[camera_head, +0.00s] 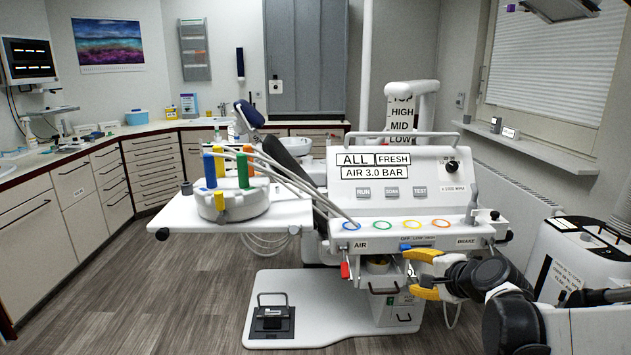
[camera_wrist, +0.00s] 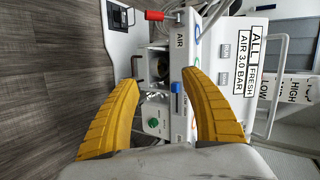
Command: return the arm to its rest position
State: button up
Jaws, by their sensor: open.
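My gripper (camera_head: 410,273) has two yellow fingers spread apart with nothing between them. It is at the lower right, in front of the white unit (camera_head: 400,175) and below its row of coloured rings. In the wrist view my gripper (camera_wrist: 163,78) also shows open, with both fingers curving toward the unit's underside. Whether the fingertips touch the unit cannot be told. My dark arm comes in from the right edge.
A side tray (camera_head: 230,214) on the left carries a round holder (camera_head: 232,200) with coloured handpieces and hoses. A white floor plate with a black pedal (camera_head: 271,317) lies below. A white wheeled box (camera_head: 580,265) stands close at right. The left floor is clear.

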jog(key=s+a+n+g+h, duration=0.2)
jog(key=s+n, duration=0.5)
jog(key=s, duration=0.7)
jog(key=s+a+f+n+g+h, duration=0.1)
jog(key=s+n, duration=0.6)
jog(key=s, duration=0.7)
jog(key=shift+s+a+f+g+h, duration=0.25)
jog(key=shift+a+g+h, duration=0.15)
jog(key=shift+a+g, duration=0.3)
